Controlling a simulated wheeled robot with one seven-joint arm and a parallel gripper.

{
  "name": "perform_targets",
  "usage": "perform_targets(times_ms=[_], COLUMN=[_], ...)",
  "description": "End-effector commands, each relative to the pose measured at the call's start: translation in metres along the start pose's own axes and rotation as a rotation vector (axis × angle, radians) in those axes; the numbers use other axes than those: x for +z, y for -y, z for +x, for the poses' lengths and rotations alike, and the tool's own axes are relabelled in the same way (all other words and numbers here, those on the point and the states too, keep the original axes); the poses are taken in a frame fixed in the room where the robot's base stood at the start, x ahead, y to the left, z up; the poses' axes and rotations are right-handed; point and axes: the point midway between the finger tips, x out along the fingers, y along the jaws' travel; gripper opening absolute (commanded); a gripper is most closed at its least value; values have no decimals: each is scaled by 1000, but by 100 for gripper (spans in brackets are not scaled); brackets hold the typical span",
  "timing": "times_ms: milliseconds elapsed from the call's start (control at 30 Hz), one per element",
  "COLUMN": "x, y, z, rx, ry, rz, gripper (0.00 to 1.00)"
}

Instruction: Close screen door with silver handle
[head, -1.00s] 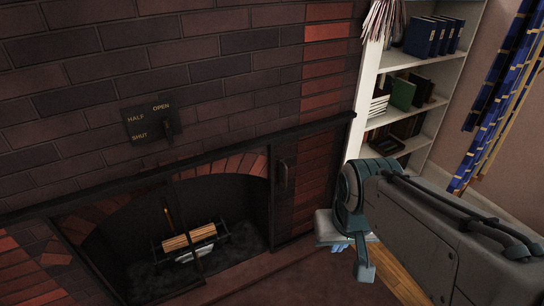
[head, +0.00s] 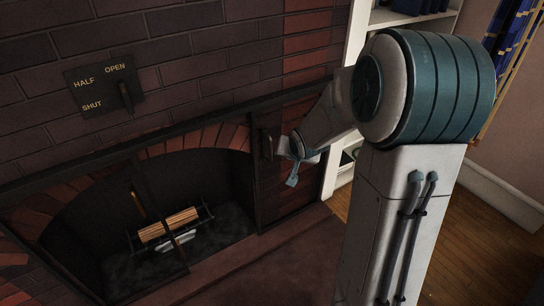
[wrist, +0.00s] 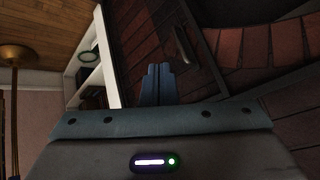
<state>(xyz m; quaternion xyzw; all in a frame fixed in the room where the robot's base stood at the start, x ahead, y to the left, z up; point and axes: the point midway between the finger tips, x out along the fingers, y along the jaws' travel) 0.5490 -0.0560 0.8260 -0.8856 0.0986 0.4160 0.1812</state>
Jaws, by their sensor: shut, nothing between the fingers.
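The fireplace screen (head: 254,175) has dark thin frames around the firebox in the head view. A short upright handle (head: 266,145) is on its right part, beside the red brick; it looks dark grey in this light. The handle also shows in the wrist view (wrist: 186,48), just ahead and right of the fingertips. My gripper (head: 284,147) is shut and empty, close to the handle on its right side. In the wrist view my gripper's fingers (wrist: 157,72) are together, with a small gap to the handle. I cannot tell how far the door stands open.
A grate with logs (head: 168,226) sits inside the firebox. A damper plate (head: 105,90) marked HALF, OPEN and SHUT is on the brick wall above. A white bookshelf (head: 346,110) stands to the right, partly hidden by my arm. The floor in front looks clear.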

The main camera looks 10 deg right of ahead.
Motion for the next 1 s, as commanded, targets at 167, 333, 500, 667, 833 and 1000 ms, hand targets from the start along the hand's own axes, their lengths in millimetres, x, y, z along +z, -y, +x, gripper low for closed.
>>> perform_targets(times_ms=[167,333,500,667,833,1000], x=[7,9,9,5,2,-5], y=[-10,-17,-31,-48,-61,-62], z=[94,160,209,232,240,244], rx=[-161,-355,-572,-751,-867,-902], ry=[-70,-137,-205,-264,-303,-316], rz=[188,405,649,845,963,993], gripper=[0,0,0,0,0,0])
